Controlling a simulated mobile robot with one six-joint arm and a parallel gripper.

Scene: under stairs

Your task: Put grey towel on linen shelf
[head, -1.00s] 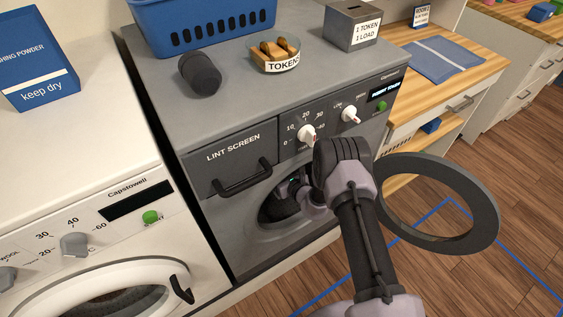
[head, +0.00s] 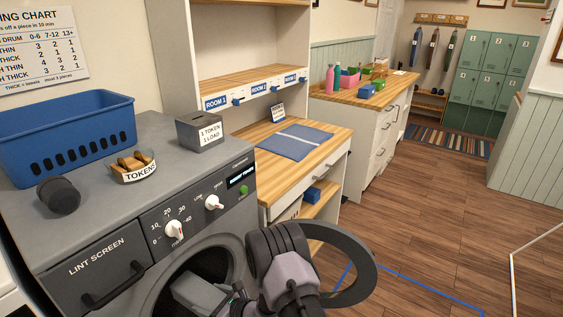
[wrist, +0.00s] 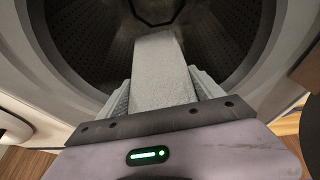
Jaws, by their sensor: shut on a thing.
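My gripper (wrist: 165,98) is shut on a grey towel (wrist: 158,65), which shows as a folded slab between the fingers in the wrist view. Both are at the round opening of the grey dryer (head: 110,240), with the dark drum (wrist: 95,50) behind the towel. In the head view the towel (head: 196,290) shows at the opening, partly hidden by my arm. A wooden shelf unit stands right of the dryer, with an upper shelf (head: 245,82) bearing ROOM labels and a counter below. I cannot tell which surface is the linen shelf.
The dryer's round door (head: 352,265) stands open to the right, close to my arm. A blue mat (head: 295,142) lies on the counter.

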